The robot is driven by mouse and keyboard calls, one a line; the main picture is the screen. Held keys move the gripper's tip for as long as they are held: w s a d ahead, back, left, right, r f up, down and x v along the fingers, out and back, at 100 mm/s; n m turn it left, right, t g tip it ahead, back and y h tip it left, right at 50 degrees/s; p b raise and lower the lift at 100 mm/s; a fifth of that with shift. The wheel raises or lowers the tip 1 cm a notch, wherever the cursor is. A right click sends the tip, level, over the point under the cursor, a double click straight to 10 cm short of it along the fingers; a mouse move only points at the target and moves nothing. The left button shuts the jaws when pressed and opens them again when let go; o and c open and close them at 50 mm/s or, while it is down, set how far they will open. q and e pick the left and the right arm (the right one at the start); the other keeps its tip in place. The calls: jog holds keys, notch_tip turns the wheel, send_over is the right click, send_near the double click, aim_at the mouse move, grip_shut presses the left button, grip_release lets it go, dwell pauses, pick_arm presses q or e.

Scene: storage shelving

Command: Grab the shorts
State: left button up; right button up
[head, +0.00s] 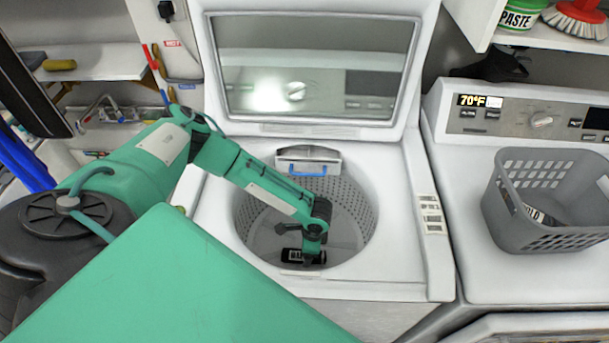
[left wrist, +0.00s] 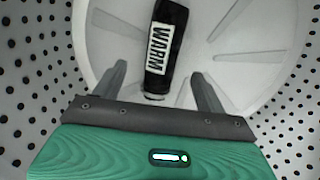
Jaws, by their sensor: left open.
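A black item with a white label reading WARM (head: 291,255) lies on the floor of the washer drum (head: 345,220). It also shows in the left wrist view (left wrist: 166,40), long and narrow with a pale near end. I cannot tell whether it is the shorts; nothing else in view is clearly shorts. My left gripper (head: 312,257) reaches down inside the drum. In the wrist view its two fingers (left wrist: 159,78) are spread apart, with the near end of the black item between them. The fingers do not visibly touch it. My right gripper is not in view.
The washer lid (head: 320,68) stands open behind the drum. The drum's rim and perforated wall surround my left gripper. A grey basket (head: 545,235) holding a dark labelled item stands on the machine at right. Shelves (head: 95,62) stand at the left.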

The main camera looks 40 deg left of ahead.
pick_arm(q)
jog(key=shift+a+f+p, duration=0.15)
jog(key=shift+f+p, duration=0.1)
jog(key=shift+f, duration=0.7)
jog(key=shift+a+f+p, duration=0.2)
jog(key=shift+f, duration=0.7)
jog(key=shift+a+f+p, duration=0.15)
jog(key=shift+f+p, duration=0.1)
jog(key=shift+f, duration=0.7)
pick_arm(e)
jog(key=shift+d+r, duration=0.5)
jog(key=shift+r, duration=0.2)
pick_arm(q)
jog(key=c, duration=1.1)
jog(key=shift+c, duration=0.2)
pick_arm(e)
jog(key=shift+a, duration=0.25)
pick_arm(q)
jog(key=shift+r, duration=0.1)
